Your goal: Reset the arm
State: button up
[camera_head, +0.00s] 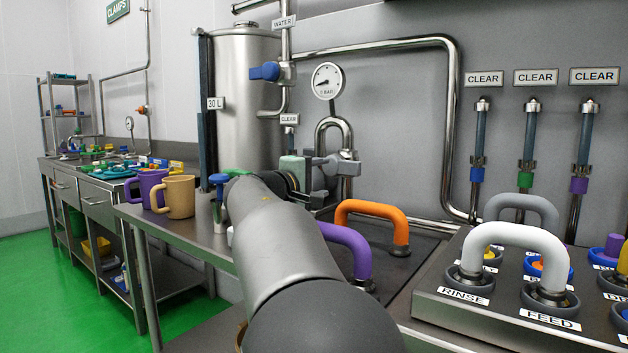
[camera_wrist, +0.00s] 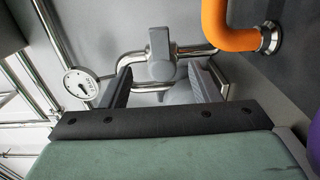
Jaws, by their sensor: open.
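My gripper (camera_wrist: 163,82) is open in the wrist view, its two dark fingers apart with nothing held between them. A grey valve (camera_wrist: 162,58) on a bent steel pipe shows beyond and between the fingertips. I cannot tell how far it is from them. In the head view my arm reaches from the bottom middle toward the back wall. The greenish gripper body (camera_head: 294,168) is beside the bent pipe (camera_head: 334,125) below the pressure gauge (camera_head: 327,81). The fingers are hard to tell from the grey valve there.
An orange handle (camera_head: 372,212) and a purple handle (camera_head: 349,250) stand just right of my arm. Purple (camera_head: 147,188) and tan (camera_head: 179,196) mugs and a steel tank (camera_head: 246,100) are at left.

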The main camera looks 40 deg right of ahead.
jog(key=shift+v, duration=0.9)
